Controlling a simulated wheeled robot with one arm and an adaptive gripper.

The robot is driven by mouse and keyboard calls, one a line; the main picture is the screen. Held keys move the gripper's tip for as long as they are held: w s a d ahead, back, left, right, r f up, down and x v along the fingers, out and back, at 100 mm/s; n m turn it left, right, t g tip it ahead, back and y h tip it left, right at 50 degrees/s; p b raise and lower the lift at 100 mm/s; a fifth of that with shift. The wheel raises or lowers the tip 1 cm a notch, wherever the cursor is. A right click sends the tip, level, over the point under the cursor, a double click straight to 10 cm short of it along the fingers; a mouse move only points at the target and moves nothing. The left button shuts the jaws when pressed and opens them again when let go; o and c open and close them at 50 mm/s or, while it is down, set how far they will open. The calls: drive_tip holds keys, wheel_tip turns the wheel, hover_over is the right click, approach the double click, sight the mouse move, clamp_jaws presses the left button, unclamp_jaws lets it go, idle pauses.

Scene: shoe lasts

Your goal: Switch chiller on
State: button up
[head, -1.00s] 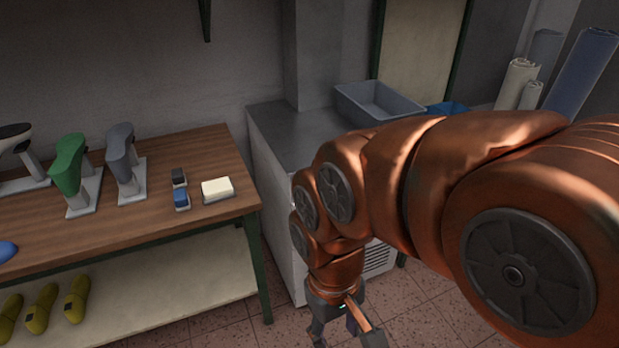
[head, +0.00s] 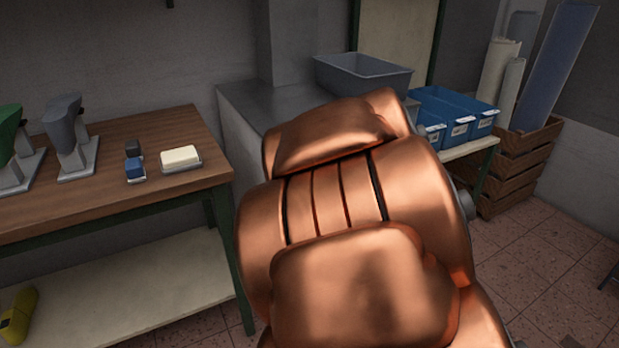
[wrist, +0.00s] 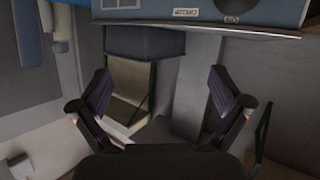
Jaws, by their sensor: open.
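The chiller appears to be the grey-topped cabinet (head: 250,105) against the back wall; my arm hides its front in the head view. In the wrist view, which looks upside down, a blue panel (wrist: 215,12) with pale labels crosses the top edge. A dark round part like a knob (wrist: 231,17) is on it, cut by the frame edge; its setting cannot be read. My gripper (wrist: 160,72) is open and empty, its two fingers wide apart. The panel lies above and beyond the fingertips in the wrist view, with no contact visible. The head view does not show the gripper.
A grey bin (head: 365,80) stands on the cabinet top. Blue bins (head: 455,115) sit on a low table to the right, beside a wooden crate (head: 525,165) with rolls. A wooden workbench (head: 110,200) stands at left.

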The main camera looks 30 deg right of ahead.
drive_tip(key=w+a+f+n+t+y+b, duration=0.1)
drive_tip(key=w+f+n+t+y+b, duration=0.3)
drive_tip(key=f+b, duration=0.35)
drive_tip(key=w+f+n+t+y+b, duration=0.1)
drive_tip(key=w+f+t+y+b, duration=0.2)
drive_tip(key=w+f+b, duration=0.4)
drive_tip(key=shift+w+d+r+b, duration=0.1)
drive_tip(key=shift+w+r+b, duration=0.15)
drive_tip(key=shift+w+b, duration=0.55)
drive_tip(key=shift+w+r+b, duration=0.25)
drive_tip(key=shift+w+b, duration=0.3)
drive_tip(key=shift+w, duration=0.6)
drive_tip(key=shift+w+d+r+b, duration=0.1)
drive_tip(key=shift+w+r+b, duration=0.15)
drive_tip(key=shift+w+b, duration=0.55)
drive_tip(key=shift+w, duration=0.2)
drive_tip(key=shift+c, duration=0.3)
drive_tip(key=shift+r+p, duration=0.1)
drive_tip(key=shift+p, duration=0.2)
drive_tip(key=c, duration=0.8)
